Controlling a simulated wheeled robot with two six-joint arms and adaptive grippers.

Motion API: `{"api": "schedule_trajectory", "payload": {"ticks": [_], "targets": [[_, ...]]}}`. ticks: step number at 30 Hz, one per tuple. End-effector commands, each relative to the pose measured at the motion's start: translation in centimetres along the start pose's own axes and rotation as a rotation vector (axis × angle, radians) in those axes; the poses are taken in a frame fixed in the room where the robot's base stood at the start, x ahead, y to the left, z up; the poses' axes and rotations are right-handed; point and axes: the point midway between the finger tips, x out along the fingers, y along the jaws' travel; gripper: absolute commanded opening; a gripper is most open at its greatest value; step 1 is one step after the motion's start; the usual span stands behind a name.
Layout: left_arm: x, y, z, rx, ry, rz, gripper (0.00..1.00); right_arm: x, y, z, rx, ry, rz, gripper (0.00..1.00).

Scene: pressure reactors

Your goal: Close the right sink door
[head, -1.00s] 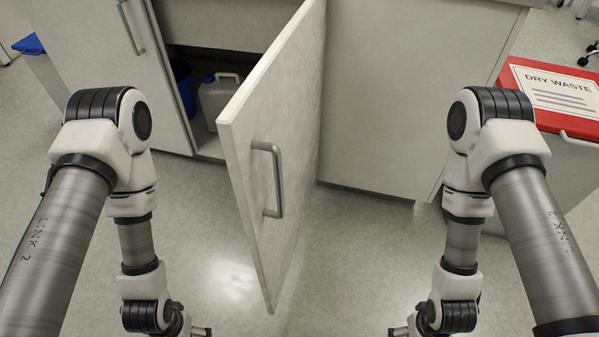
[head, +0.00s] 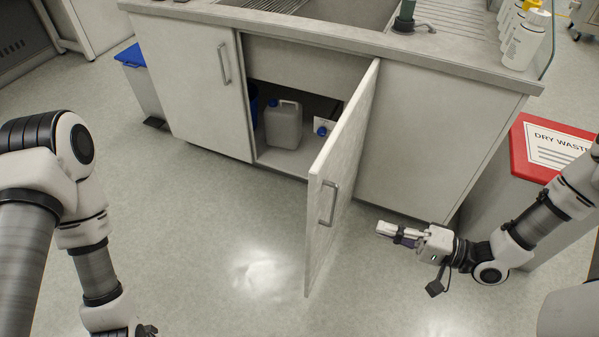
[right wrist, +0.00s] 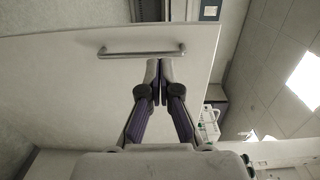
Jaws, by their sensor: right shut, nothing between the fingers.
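The right sink door (head: 342,170) is a pale grey panel. It stands wide open, sticking out from the sink cabinet, with its bar handle (head: 329,203) on the outer face. My right gripper (head: 380,228) is shut and empty. It is to the right of the door, on the outer-face side, pointing left towards it and apart from it in the head view. In the right wrist view the shut fingertips (right wrist: 160,70) appear just below the handle (right wrist: 141,52), in front of the door face (right wrist: 70,85). My left gripper (head: 146,331) barely shows at the bottom edge.
The left sink door (head: 195,85) is shut. A white jug (head: 284,125) stands inside the open cabinet. A red-lidded dry waste bin (head: 540,150) stands at the right, near my right arm. A blue-lidded bin (head: 140,85) is at the left. The floor (head: 220,230) before the cabinet is clear.

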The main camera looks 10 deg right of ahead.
Motion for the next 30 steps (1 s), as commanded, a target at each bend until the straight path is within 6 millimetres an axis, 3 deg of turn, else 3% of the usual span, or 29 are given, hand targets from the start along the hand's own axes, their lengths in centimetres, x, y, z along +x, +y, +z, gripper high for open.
{"api": "schedule_trajectory", "payload": {"ticks": [1, 8, 24, 30], "targets": [[-2.2, 0.0, -0.1, 0.001, 0.001, 0.0, 0.97, -0.6, -2.4, -0.5, 0.001, 0.028, -0.009, 0.0], [-1.2, 0.0, 0.0, 0.002, 0.001, 0.0, 0.97, 0.4, -2.0, -0.6, -0.001, 0.03, -0.012, 0.0], [1.6, 0.0, 0.0, 0.001, 0.001, 0.0, 0.97, 11.3, -2.1, -0.8, -0.005, 0.028, -0.009, 0.0], [1.8, 0.0, 0.0, 0.001, 0.001, 0.0, 0.97, 13.3, -2.3, -1.0, -0.003, 0.033, -0.009, 0.0]]}}
